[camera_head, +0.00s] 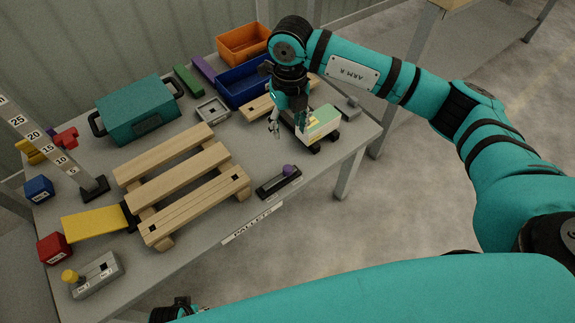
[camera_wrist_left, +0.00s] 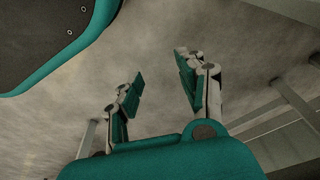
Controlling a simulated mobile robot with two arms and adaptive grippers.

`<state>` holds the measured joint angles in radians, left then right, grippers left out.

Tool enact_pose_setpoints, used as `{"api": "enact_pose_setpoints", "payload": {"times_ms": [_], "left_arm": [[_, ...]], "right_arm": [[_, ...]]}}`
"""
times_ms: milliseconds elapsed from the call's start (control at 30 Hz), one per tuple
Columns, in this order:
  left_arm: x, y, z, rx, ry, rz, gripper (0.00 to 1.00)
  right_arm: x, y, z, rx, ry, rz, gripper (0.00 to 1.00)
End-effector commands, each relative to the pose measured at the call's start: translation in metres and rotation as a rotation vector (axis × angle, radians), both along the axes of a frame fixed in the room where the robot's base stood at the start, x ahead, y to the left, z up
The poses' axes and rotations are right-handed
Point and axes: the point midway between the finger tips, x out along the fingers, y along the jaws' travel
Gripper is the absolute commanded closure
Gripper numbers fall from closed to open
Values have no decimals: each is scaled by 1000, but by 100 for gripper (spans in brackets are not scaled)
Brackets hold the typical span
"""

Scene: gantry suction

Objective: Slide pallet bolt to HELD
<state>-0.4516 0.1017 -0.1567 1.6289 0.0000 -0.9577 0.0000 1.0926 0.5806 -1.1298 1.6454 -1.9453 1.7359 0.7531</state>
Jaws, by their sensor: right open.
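A dark slide plate with a purple knob (camera_head: 287,170), which looks like the pallet bolt, lies on the table right of the wooden pallet (camera_head: 178,182). The knob sits toward the plate's far right part; any position marking is too small to read. My right gripper (camera_head: 287,128) is open and points down over the table, behind the bolt and apart from it, beside a pale green and white block (camera_head: 320,122). My left gripper (camera_wrist_left: 160,76) is open and empty above the floor in the left wrist view.
A teal case (camera_head: 138,108), a blue bin (camera_head: 240,88) and an orange bin (camera_head: 243,42) stand at the back. A grey box with a yellow knob (camera_head: 70,276) and a yellow plate (camera_head: 95,223) are at the left. Bare table (camera_head: 240,150) lies between pallet and right gripper.

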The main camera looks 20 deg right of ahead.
Motion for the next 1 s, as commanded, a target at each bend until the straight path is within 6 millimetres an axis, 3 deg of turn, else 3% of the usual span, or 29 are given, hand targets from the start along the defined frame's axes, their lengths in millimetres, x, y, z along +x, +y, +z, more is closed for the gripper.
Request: {"api": "enact_pose_setpoints", "payload": {"times_ms": [167, 700, 1000], "left_arm": [[3, 0, 6, 0, -5, 1, 60], [19, -2, 54, -3, -33, 6, 60], [21, -2, 74, -3, -42, 7, 60]], "right_arm": [[-1, -2, -23, -9, 3, -2, 50], [-1, 1, -138, -5, 4, -1, 50], [-1, 2, -169, -4, 1, 1, 50]]}}
